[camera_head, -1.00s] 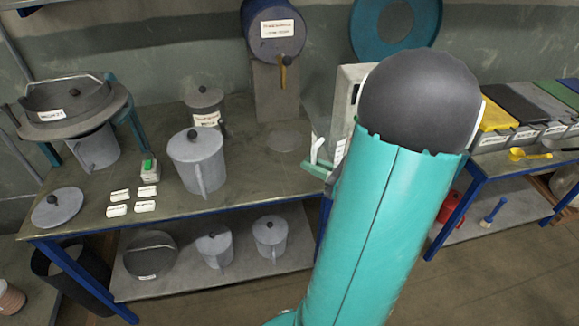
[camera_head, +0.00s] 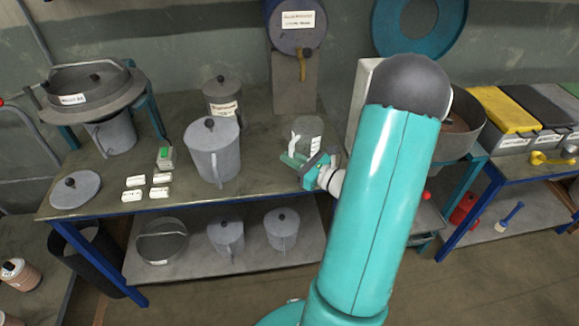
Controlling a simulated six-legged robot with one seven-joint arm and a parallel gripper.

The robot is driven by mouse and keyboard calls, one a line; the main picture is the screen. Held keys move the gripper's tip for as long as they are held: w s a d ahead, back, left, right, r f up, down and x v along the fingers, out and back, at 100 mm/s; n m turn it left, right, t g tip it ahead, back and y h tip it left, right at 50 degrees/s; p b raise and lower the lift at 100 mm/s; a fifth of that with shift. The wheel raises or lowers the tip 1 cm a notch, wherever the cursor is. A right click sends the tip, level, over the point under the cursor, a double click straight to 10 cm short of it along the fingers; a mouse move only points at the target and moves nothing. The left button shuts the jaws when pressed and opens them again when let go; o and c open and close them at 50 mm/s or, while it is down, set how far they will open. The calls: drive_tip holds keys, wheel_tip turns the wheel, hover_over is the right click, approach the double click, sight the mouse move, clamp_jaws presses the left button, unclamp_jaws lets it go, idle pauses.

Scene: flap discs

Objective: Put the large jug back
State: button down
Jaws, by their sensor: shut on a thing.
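A large grey lidded jug (camera_head: 213,155) stands upright on the workbench, its handle toward the front. My gripper (camera_head: 303,160) is at the right part of the bench, to the right of this jug and apart from it. Two smaller grey lidded jugs, the left one (camera_head: 226,236) and the right one (camera_head: 281,229), stand on the lower shelf.
A labelled canister (camera_head: 222,97) stands behind the jug. A blue drum (camera_head: 296,25) sits on a stand at the back. Small label cards (camera_head: 134,182) and a loose lid (camera_head: 75,189) lie at the left. A pan (camera_head: 466,118) stands behind my arm, near lidded bins (camera_head: 505,105).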

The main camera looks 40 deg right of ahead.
drive_tip(key=shift+w+f, duration=0.25)
drive_tip(key=shift+f, duration=0.1)
drive_tip(key=shift+w+f, duration=0.15)
drive_tip(key=shift+f, duration=0.75)
drive_tip(key=shift+w+f, duration=0.1)
drive_tip(key=shift+f, duration=0.75)
drive_tip(key=shift+f, duration=0.1)
drive_tip(key=c, duration=1.5)
unclamp_jaws()
